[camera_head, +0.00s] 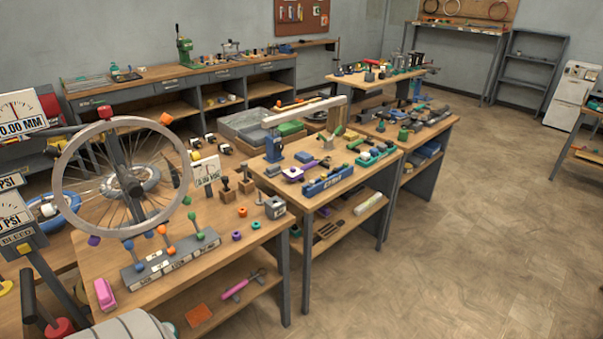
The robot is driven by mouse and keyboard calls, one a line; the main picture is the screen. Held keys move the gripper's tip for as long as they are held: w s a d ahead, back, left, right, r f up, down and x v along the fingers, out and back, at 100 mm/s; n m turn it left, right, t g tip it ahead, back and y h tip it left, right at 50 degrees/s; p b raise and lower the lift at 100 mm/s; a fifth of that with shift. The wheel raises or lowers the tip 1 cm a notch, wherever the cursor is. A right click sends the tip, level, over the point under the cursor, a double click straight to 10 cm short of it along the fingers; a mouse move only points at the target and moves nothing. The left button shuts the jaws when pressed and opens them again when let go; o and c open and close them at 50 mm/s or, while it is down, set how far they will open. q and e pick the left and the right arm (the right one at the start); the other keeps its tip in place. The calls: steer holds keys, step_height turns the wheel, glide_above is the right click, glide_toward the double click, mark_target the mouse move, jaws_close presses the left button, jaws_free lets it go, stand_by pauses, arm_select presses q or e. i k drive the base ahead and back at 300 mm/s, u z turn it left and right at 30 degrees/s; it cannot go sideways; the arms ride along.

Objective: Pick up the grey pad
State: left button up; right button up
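Flat grey slab-like pieces (240,121) lie behind the middle workbench, with a green piece (290,128) beside them. They are small in the view, and I cannot tell whether one of them is the grey pad. No other thing stands out clearly as a grey pad. Neither of my grippers shows in the head view.
The near workbench (215,213) bears a spoked wheel (66,193) and a grey block with coloured knobs (170,261). A pink block (105,294) lies at its left end. The middle workbench (345,204) holds several tools. Open floor (450,260) lies to the right.

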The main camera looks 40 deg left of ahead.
mark_target(271, 171)
steer(key=z, duration=0.1)
steer(key=i, duration=2.45)
steer(key=u, duration=0.65)
